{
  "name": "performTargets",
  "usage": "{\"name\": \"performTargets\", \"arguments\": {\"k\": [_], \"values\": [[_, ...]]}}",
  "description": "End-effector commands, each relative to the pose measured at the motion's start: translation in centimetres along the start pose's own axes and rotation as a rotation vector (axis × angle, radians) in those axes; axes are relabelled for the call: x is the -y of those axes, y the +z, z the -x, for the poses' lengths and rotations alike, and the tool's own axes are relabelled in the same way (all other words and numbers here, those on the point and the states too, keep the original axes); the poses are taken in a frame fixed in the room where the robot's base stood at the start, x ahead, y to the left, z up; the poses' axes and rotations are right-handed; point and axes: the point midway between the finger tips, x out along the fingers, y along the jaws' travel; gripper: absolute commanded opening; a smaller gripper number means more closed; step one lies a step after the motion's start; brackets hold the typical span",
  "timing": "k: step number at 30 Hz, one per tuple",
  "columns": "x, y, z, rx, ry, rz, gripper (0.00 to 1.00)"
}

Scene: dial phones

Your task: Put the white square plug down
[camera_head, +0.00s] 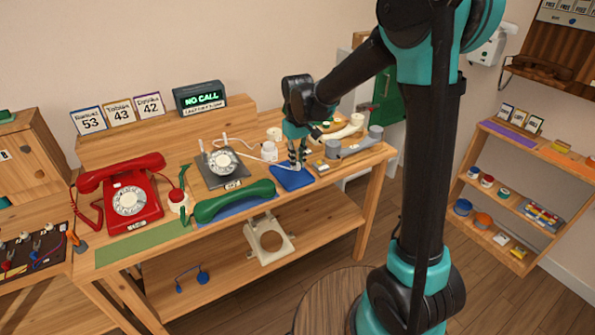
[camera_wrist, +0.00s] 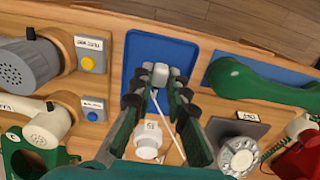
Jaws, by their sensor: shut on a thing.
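The white square plug (camera_wrist: 160,73) is between the fingertips of my gripper (camera_wrist: 158,86) in the wrist view. The fingers are shut on it, and a thin white cord runs from it toward the lower part of the picture. In the head view my gripper (camera_head: 297,158) points down over the blue mat (camera_head: 291,180) near the table's front edge. The mat also lies behind the plug in the wrist view (camera_wrist: 178,29). Whether the plug touches the mat I cannot tell. In the head view the plug is mostly hidden by the fingers.
A white round-topped pot (camera_wrist: 149,140) stands close by, between the fingers in the wrist view. The green handset (camera_head: 235,201) lies left of the mat. A grey dial unit (camera_head: 223,165) stands behind it.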

Motion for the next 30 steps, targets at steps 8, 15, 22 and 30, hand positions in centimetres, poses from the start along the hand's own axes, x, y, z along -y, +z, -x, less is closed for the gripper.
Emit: {"name": "performTargets", "arguments": {"k": [8, 15, 22, 30], "values": [[0.0, -0.1, -3.0, 0.0, 0.0, 0.0, 0.0], [0.0, 0.0, -4.2, 0.0, 0.0, 0.0, 0.0], [0.0, 0.0, -4.3, 0.0, 0.0, 0.0, 0.0], [0.0, 0.0, -4.4, 0.0, 0.0, 0.0, 0.35]]}}
